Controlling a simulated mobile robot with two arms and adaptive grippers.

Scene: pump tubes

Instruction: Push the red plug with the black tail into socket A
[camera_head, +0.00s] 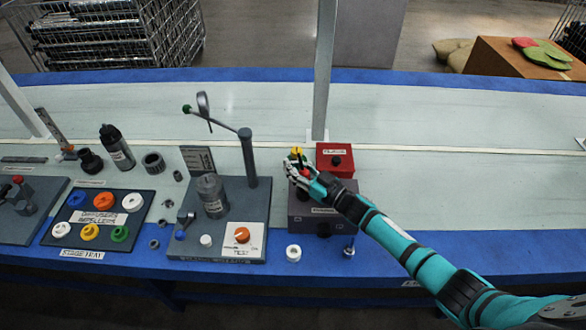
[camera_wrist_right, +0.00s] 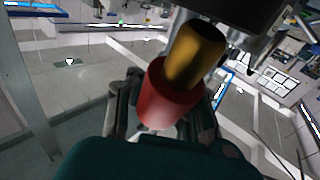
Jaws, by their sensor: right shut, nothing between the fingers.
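My right gripper (camera_head: 297,172) is shut at the back left of a dark grey box (camera_head: 309,211). In the wrist view, a red cylinder (camera_wrist_right: 168,99) with a yellow cylinder (camera_wrist_right: 197,55) joined to it shows close by the fingers; the yellow part has a dark end. I cannot make out a black tail for certain. In the head view, a yellow tip (camera_head: 296,151) shows just beyond the fingers and a little red shows beside them. The fingers hide most of the plug and any socket there; no letter A is legible. My left gripper is not in view.
A red box (camera_head: 343,171) with a black knob stands behind the dark box. To the left are a test stand (camera_head: 184,247) with a lever post and a tray (camera_head: 139,240) of coloured rings. A white ring (camera_head: 293,253) lies in front. The bench's right side is clear.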

